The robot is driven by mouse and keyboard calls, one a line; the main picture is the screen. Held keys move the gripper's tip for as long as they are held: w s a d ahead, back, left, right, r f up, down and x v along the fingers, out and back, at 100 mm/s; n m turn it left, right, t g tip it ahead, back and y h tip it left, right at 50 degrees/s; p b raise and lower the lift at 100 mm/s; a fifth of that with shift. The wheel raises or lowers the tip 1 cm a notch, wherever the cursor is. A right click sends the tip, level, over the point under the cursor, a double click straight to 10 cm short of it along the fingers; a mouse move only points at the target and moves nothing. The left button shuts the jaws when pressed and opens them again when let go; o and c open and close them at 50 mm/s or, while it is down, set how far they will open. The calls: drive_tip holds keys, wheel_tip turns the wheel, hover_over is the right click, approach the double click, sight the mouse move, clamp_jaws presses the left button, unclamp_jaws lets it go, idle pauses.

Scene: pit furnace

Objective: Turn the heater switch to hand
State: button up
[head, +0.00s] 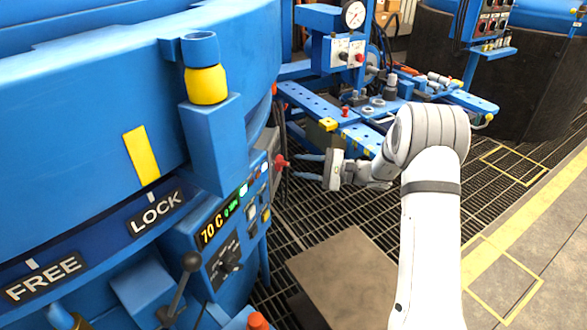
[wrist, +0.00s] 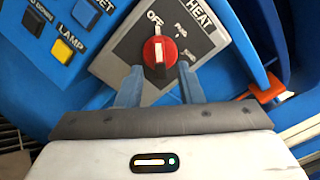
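The heater switch is a red knob (wrist: 159,54) with a white bar, on a grey plate (wrist: 125,45) marked HEAT. The bar stands roughly upright in the wrist view, its upper end near the OFF mark; the smaller marks are too small to read. In the head view the red knob (head: 281,162) sticks out from the side of the blue control panel. My gripper (head: 298,166) is just right of it, fingers pointing at it. In the wrist view my gripper (wrist: 161,77) is open, with one finger to each side of the knob's lower part. I cannot tell whether they touch it.
A yellow LAMP button (wrist: 62,51) and other buttons lie left of the plate. An orange part (wrist: 267,88) is at right. In the head view, a black-knobbed lever (head: 183,282) and 70 C display (head: 211,229) are nearer. A blue workbench (head: 345,118) stands behind my arm.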

sight(289, 164)
drive_tip(key=shift+w+a, duration=0.15)
drive_tip(key=shift+a, duration=0.65)
drive_tip(key=shift+w+a, duration=0.1)
drive_tip(key=shift+a, duration=0.65)
drive_tip(key=shift+c, duration=0.3)
clamp_jaws()
